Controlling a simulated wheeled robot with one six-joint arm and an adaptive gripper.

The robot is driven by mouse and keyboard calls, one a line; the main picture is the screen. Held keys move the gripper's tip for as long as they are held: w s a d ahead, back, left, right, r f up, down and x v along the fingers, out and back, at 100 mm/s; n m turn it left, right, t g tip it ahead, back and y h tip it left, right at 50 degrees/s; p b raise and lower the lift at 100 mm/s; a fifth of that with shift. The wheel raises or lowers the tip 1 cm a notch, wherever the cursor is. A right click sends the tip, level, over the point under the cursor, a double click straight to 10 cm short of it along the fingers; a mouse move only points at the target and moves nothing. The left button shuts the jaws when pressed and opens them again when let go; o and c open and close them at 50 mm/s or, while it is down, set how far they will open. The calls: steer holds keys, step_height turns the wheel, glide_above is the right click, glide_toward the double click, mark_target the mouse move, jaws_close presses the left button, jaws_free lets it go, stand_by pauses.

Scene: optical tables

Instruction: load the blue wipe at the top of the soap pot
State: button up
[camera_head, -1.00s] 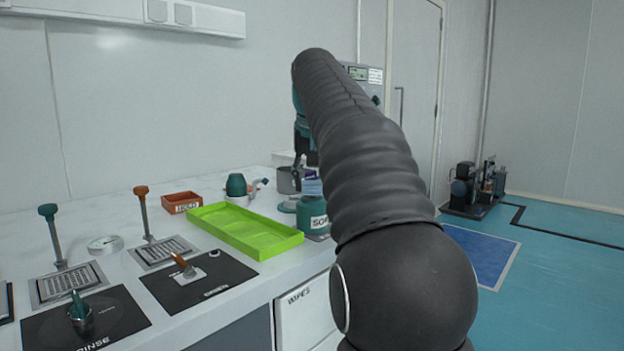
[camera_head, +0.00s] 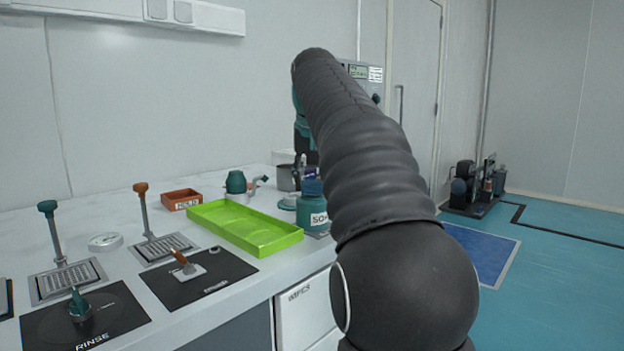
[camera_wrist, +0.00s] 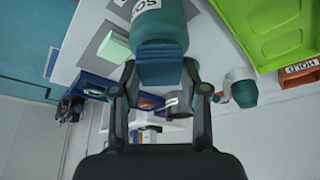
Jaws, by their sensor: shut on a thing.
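The soap pot (camera_head: 313,217) is a teal pot with a white label, standing at the right end of the counter beside the green tray. It also shows in the wrist view (camera_wrist: 158,27), at the top middle. My gripper (camera_wrist: 160,74) is shut on the blue wipe (camera_wrist: 159,67), a folded blue piece between the fingertips. In the wrist view the wipe overlaps the top end of the pot; I cannot tell whether it touches.
The lime green tray (camera_head: 245,228) lies left of the pot. Behind it are a teal-topped vessel (camera_head: 236,184), a grey cup (camera_head: 287,178) and an orange-brown box (camera_head: 182,199) labelled HOLD. A dark blue box (camera_wrist: 97,86) shows left of my gripper in the wrist view.

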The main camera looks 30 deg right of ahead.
mark_target(312, 184)
steer(key=shift+r, duration=0.1)
step_height(312, 184, up, 2)
steer(key=p, duration=0.2)
steer(key=shift+r+p, duration=0.2)
steer(key=shift+p, duration=0.1)
steer(key=shift+r, duration=2.2)
